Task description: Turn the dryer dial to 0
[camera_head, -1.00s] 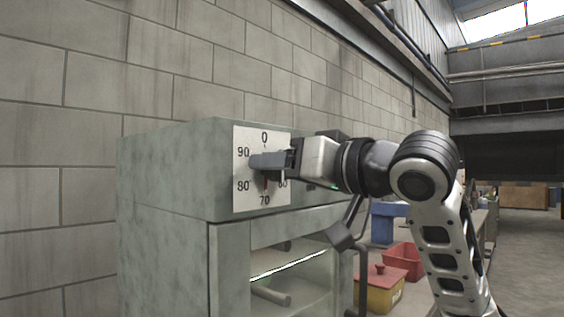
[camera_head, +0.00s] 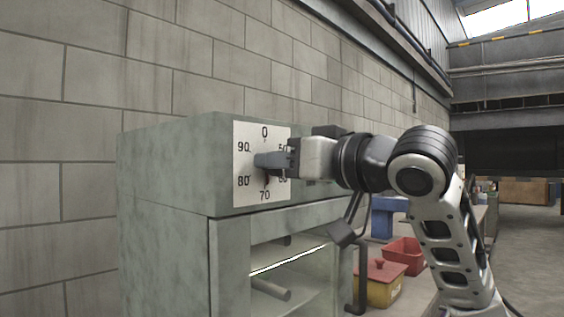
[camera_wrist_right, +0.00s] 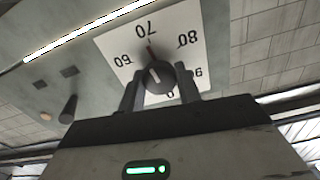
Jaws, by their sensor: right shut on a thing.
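The dryer (camera_head: 165,180) is a mottled grey-green cabinet. On its upper front is a white dial plate (camera_head: 242,198) with 0 at the top and 70 at the bottom. The plate appears upside down in the right wrist view (camera_wrist_right: 112,44). The black dial (camera_wrist_right: 158,80) sits between the fingers of my right gripper (camera_wrist_right: 160,88), which is shut on it. A reddish mark at the dial's edge lies toward 70. In the head view my right gripper (camera_head: 272,161) reaches in from the right and hides most of the dial. My left gripper is out of view.
Below the dial is a glass-fronted compartment (camera_head: 290,270). A dark round knob (camera_wrist_right: 69,109) projects from the panel beside the plate. A red bin (camera_head: 404,258) and a yellow box (camera_head: 383,288) stand to the right. A block wall (camera_head: 60,120) runs behind the dryer.

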